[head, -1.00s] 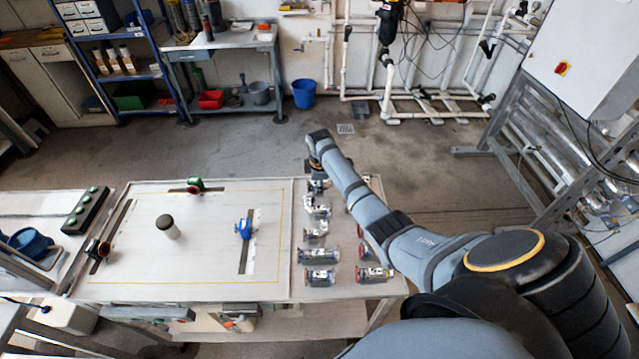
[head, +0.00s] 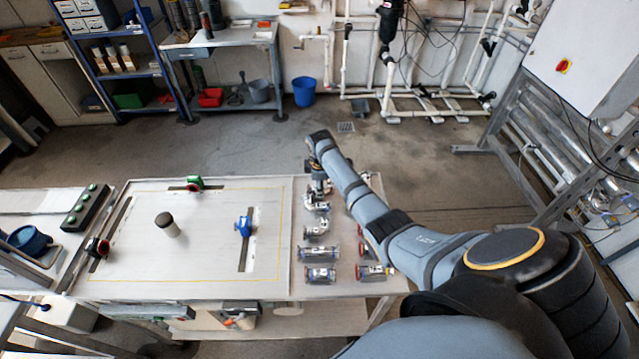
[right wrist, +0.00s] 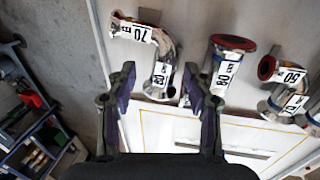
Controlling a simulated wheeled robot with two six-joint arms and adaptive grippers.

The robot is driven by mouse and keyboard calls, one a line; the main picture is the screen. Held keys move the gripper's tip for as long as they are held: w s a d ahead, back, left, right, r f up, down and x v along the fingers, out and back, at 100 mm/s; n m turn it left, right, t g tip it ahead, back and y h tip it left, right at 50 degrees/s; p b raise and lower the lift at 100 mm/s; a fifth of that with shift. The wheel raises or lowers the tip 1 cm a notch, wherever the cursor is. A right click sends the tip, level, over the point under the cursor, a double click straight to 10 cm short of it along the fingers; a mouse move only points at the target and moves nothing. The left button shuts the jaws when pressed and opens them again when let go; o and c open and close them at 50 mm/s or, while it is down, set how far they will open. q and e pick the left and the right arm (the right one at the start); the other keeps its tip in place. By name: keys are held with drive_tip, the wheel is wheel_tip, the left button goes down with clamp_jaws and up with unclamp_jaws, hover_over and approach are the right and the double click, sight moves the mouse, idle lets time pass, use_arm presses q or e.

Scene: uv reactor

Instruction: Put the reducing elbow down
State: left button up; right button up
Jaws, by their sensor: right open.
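A shiny metal elbow pipe piece (right wrist: 163,60), which looks like the reducing elbow, lies on the pale table. One end is a red-rimmed flange marked 70, and the end nearer me carries an 80 label. My right gripper (right wrist: 159,70) is open in the right wrist view, with one finger on each side of the elbow's near end. The fingers look apart from it; their height above the table is hard to tell. In the head view the right gripper (head: 320,187) is over the far end of the fittings rows, and the elbow there is mostly hidden. My left gripper is not in view.
A straight pipe piece marked 80 (right wrist: 229,65) lies just right of the gripper. Further red-flanged pieces (right wrist: 282,72) lie beyond it. Several fittings (head: 320,253) fill the near rows. The board (head: 200,265) to the left has a blue clamp (head: 243,226) and an upright dark-capped cylinder (head: 167,225).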

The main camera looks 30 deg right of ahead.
drive_tip(key=shift+r, duration=0.4)
wheel_tip(320, 180, up, 12)
drive_tip(key=s+a, duration=0.1)
drive_tip(key=s, duration=0.1)
drive_tip(key=shift+a+b, duration=0.15)
drive_tip(key=shift+b, duration=0.25)
drive_tip(key=shift+r, duration=0.1)
